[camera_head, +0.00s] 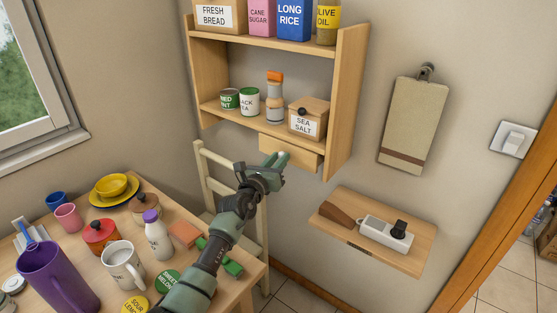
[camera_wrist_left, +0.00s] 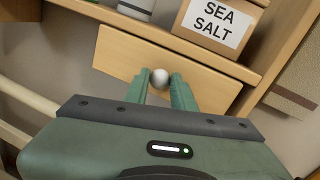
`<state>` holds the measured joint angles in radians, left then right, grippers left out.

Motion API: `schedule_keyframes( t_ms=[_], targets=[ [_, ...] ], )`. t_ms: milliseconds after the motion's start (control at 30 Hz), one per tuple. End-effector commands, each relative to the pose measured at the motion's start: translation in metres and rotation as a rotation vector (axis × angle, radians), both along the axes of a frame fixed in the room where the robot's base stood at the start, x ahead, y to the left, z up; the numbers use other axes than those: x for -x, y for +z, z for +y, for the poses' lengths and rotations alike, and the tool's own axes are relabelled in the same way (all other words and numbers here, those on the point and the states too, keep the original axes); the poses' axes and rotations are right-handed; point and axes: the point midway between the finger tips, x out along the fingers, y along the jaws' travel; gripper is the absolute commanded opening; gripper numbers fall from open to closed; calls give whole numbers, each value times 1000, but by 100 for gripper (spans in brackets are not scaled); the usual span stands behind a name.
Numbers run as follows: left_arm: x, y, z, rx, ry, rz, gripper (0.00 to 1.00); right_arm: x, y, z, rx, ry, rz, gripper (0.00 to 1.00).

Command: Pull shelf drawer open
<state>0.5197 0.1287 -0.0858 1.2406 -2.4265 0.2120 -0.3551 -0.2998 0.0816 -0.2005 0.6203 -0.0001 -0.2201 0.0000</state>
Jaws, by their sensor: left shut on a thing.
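The shelf drawer (camera_head: 291,152) is a light wood front under the lower board of the wall shelf (camera_head: 345,95). In the left wrist view the drawer front (camera_wrist_left: 118,55) fills the upper middle, with a round, pale metal knob (camera_wrist_left: 160,77) on it. My left gripper (camera_head: 277,161) is at the drawer front. In the left wrist view the fingers (camera_wrist_left: 161,88) are shut on the knob, one on each side. In the head view the knob is hidden behind the gripper. I cannot tell how far the drawer stands out. My right gripper is not in view.
A sea salt box (camera_head: 308,121), a bottle (camera_head: 274,100) and cans stand above the drawer. A cream chair (camera_head: 205,165) stands close by my arm. The table (camera_head: 190,207) at left holds cups and food. A small wall shelf (camera_head: 408,264) is at lower right.

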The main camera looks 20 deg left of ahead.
Motion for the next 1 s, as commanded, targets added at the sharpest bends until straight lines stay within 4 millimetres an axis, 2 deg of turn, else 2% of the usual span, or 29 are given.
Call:
schedule_keyframes(
  t_ms=[633, 767, 900, 1000],
  targets=[
    [3, 1, 2, 0, 1, 1, 0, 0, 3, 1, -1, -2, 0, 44],
    [23, 3, 10, -2, 2, 5, 0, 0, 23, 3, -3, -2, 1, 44],
    [58, 3, 22, -2, 2, 7, 0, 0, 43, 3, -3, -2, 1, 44],
    [77, 1, 29, -3, 1, 6, 0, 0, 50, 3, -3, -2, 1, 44]
  ],
)
